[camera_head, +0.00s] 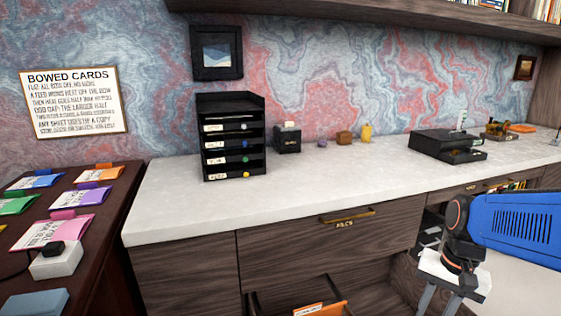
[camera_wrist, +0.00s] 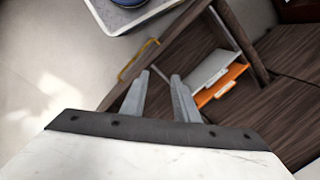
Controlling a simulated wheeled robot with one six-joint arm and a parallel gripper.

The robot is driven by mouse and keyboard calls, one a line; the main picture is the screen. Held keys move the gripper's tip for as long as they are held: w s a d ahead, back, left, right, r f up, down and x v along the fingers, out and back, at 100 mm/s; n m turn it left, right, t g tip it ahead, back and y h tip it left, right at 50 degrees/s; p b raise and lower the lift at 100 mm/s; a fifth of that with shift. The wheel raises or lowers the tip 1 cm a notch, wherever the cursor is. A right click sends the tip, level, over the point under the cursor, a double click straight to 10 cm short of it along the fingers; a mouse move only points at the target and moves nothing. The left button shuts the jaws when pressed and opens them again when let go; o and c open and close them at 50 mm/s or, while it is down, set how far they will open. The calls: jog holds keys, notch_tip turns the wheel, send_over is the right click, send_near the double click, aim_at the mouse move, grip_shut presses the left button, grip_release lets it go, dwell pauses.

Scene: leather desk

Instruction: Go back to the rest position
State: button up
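My gripper (camera_head: 439,300) hangs at the lower right of the head view, fingers pointing down in front of the cabinet. The blue arm link shows behind it. In the wrist view my gripper (camera_wrist: 161,80) has its two grey fingers apart with nothing held between them. The fingers appear over an open drawer (camera_wrist: 238,38) of dark wood. An orange card (camera_wrist: 222,86) and a white card (camera_wrist: 213,67) lie in this drawer, to the right of the fingers. The orange card also shows in the head view (camera_head: 308,310).
A white counter (camera_head: 300,190) runs along the wall with a black tray tower (camera_head: 232,140) and a black box (camera_head: 447,146). A closed drawer with a brass handle (camera_head: 347,215) lies below. A dark side desk (camera_head: 115,195) holds coloured packets at left.

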jog(key=s+a+r+n+t+h, duration=0.1)
jog(key=s+a+r+n+t, duration=0.4)
jog(key=s+n, duration=0.1)
jog(key=shift+n, duration=0.5)
